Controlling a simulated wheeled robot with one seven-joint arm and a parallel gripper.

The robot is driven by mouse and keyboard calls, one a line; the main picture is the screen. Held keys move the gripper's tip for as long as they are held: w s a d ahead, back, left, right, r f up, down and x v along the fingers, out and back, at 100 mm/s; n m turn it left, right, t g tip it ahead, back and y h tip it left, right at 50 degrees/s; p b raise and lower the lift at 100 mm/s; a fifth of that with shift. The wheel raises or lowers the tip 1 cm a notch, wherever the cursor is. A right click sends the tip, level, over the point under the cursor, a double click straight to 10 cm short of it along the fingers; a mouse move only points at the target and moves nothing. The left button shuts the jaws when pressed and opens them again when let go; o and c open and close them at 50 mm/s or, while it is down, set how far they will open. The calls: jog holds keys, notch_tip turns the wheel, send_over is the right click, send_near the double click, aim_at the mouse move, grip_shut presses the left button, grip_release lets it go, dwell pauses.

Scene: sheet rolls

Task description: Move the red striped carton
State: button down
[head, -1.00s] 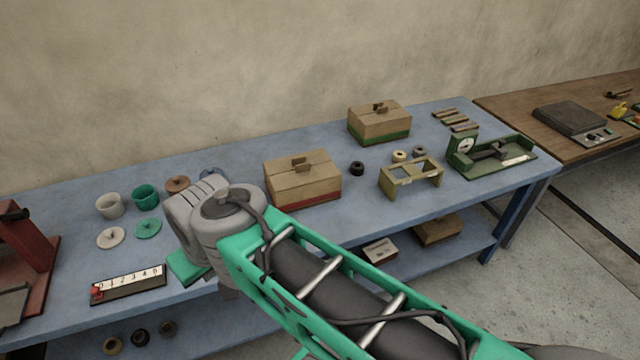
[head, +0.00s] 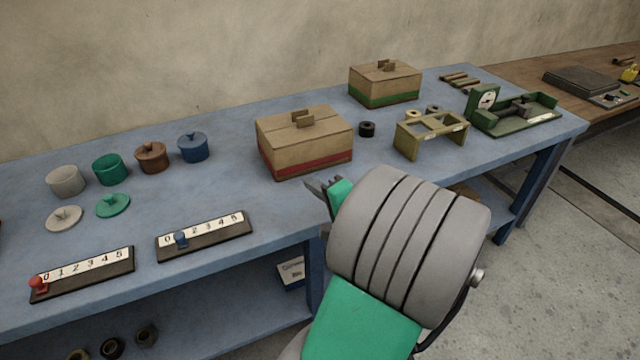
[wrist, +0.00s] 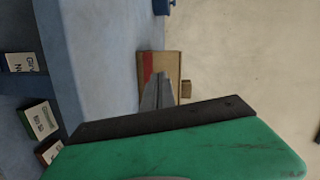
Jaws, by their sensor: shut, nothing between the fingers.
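The red striped carton (head: 305,143) is a brown cardboard box with a red band along its bottom and a tab handle on top. It stands upright on the blue bench (head: 235,205), near the middle. It also shows in the wrist view (wrist: 173,66), turned sideways, partly hidden behind the fingers. My gripper (head: 312,186) is just in front of the carton's near side, apart from it in the head view, mostly hidden by my own wrist. In the wrist view the gray fingers (wrist: 158,88) are together, pointing toward the carton, with nothing held.
A green striped carton (head: 385,84) stands behind to the right. A tan slotted stand (head: 430,135), a black ring (head: 367,129) and a green scale (head: 512,110) are right. Several pots, including a blue one (head: 193,147), and number strips (head: 203,236) are left.

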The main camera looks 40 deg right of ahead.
aim_at(315, 146)
jog(key=s+d+m+h, duration=0.1)
jog(key=d, duration=0.1)
jog(key=s+d+m+h, duration=0.1)
jog(key=s, duration=0.1)
jog(key=s+d+m+t+h+b, duration=0.1)
jog(key=d+m, duration=0.1)
jog(key=shift+s+d+f+h, duration=0.15)
jog(key=shift+d+f+h, duration=0.15)
jog(key=shift+d+f, duration=0.05)
jog(key=shift+d+r, duration=0.25)
jog(key=shift+r, duration=0.05)
jog(key=x, duration=1.3)
jog(key=shift+w+r+p, duration=0.2)
jog(key=shift+w+p, duration=0.15)
jog(key=shift+w, duration=0.1)
